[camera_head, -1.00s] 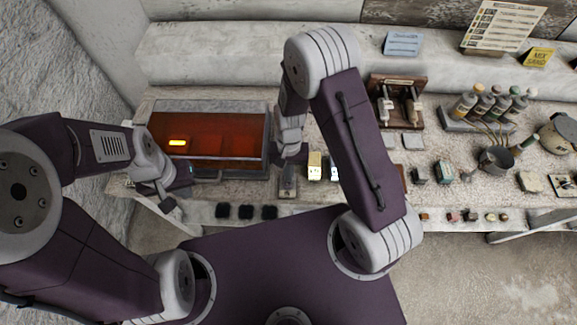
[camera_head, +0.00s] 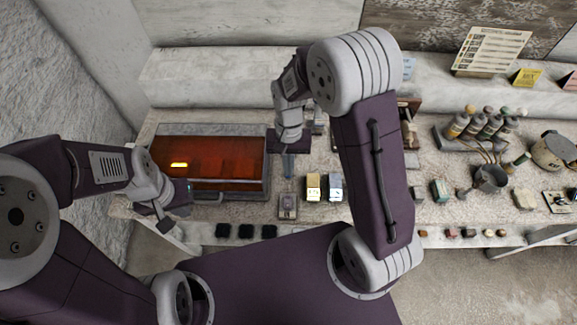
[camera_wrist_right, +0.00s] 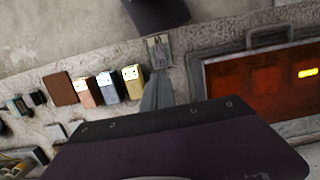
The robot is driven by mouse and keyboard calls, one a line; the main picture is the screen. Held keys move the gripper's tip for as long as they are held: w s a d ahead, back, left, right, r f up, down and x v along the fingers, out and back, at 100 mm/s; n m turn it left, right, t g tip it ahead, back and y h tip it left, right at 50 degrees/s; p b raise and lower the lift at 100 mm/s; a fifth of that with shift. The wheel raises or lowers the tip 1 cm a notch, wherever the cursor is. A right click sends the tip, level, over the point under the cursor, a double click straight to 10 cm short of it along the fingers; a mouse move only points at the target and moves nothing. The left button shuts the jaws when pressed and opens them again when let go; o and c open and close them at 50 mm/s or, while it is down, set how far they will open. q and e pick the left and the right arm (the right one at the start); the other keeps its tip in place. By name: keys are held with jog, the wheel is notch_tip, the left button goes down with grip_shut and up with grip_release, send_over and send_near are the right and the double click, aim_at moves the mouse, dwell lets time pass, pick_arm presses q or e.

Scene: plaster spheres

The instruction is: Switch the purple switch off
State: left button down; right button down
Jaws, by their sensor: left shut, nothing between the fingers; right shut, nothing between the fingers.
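A small greyish-purple switch plate (camera_head: 288,207) lies on the bench near its front edge, below the red-lit box's right end. It also shows in the right wrist view (camera_wrist_right: 158,50); its lever position is too small to tell. My right gripper (camera_head: 288,174) is shut and empty, its tips a little behind the plate and apart from it in the picture. In the right wrist view the shut fingers (camera_wrist_right: 157,90) point toward the plate. My left gripper (camera_head: 164,222) is shut and empty at the bench's front left edge.
A yellow switch box (camera_head: 313,187) and a pale blue one (camera_head: 336,187) stand just right of the plate. The red-lit box (camera_head: 214,163) is at the left. Several black squares (camera_head: 246,231) line the front edge. Bottles (camera_head: 482,127) and a pot (camera_head: 490,177) stand at the right.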

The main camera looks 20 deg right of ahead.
aim_at(287, 205)
jog(key=s+f+b, duration=0.1)
jog(key=f, duration=0.3)
jog(key=s+a+f+b, duration=0.1)
jog(key=f, duration=0.4)
jog(key=s+f+b, duration=0.1)
jog(key=f, duration=0.3)
jog(key=shift+s+a+f, duration=0.2)
jog(key=shift+s+a, duration=0.1)
jog(key=shift+s, duration=0.05)
jog(key=shift+s+f+b, duration=0.25)
jog(key=shift+f+b, duration=0.15)
jog(key=shift+b, duration=0.05)
jog(key=shift+s+r, duration=0.1)
jog(key=shift+r, duration=0.05)
